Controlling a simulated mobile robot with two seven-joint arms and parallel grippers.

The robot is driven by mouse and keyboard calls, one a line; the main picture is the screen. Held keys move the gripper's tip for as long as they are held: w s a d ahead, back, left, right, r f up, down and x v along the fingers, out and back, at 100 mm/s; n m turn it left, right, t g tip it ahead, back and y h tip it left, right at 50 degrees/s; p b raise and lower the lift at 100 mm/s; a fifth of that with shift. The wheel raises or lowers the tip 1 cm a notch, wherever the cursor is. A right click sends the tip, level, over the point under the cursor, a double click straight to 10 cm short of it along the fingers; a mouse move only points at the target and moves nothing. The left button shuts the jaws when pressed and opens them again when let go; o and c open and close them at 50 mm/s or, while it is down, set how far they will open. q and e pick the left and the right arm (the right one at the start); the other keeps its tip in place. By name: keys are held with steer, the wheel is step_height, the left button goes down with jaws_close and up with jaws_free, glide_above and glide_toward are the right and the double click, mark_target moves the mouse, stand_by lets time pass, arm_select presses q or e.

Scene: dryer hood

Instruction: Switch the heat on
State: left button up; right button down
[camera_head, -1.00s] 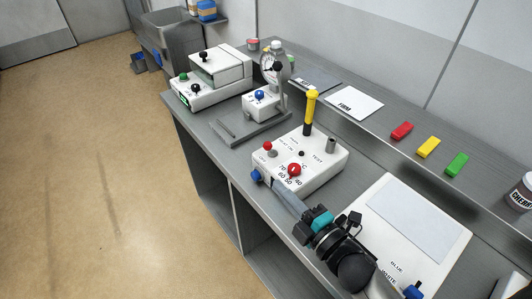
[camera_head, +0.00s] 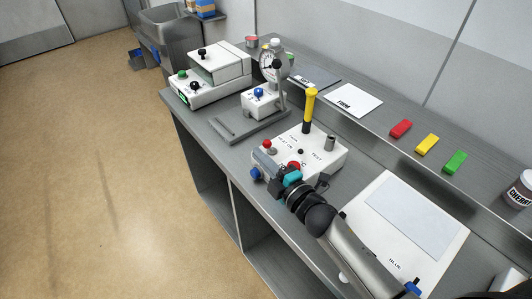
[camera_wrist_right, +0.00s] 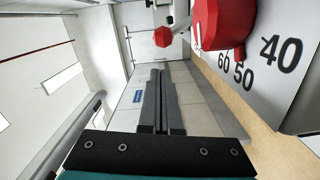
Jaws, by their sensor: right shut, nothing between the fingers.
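The white heating box (camera_head: 318,160) stands on the bench with a red dial knob (camera_head: 294,166) on its front, partly hidden by my gripper. The dial and its numbers 40, 50 and 60 also show close up in the right wrist view (camera_wrist_right: 225,22). A red-tipped switch (camera_head: 267,143) stands at the box's left; its red tip also shows in the right wrist view (camera_wrist_right: 163,37). A blue knob (camera_head: 256,174) is at the box's lower left. My right gripper (camera_head: 262,158) is shut and empty, in front of the box's left end, just below the switch. My left gripper is out of view.
A yellow-topped thermometer-like stick (camera_head: 310,105) stands up from the box. A dial gauge stand (camera_head: 262,105) and a white device (camera_head: 210,78) are behind. A white board (camera_head: 405,225) lies to the right. Red, yellow and green blocks (camera_head: 427,144) lie on the ledge.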

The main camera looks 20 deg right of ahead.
steer(key=shift+w+d+f, duration=0.15)
steer(key=shift+w+d, duration=0.3)
steer(key=shift+d, duration=0.35)
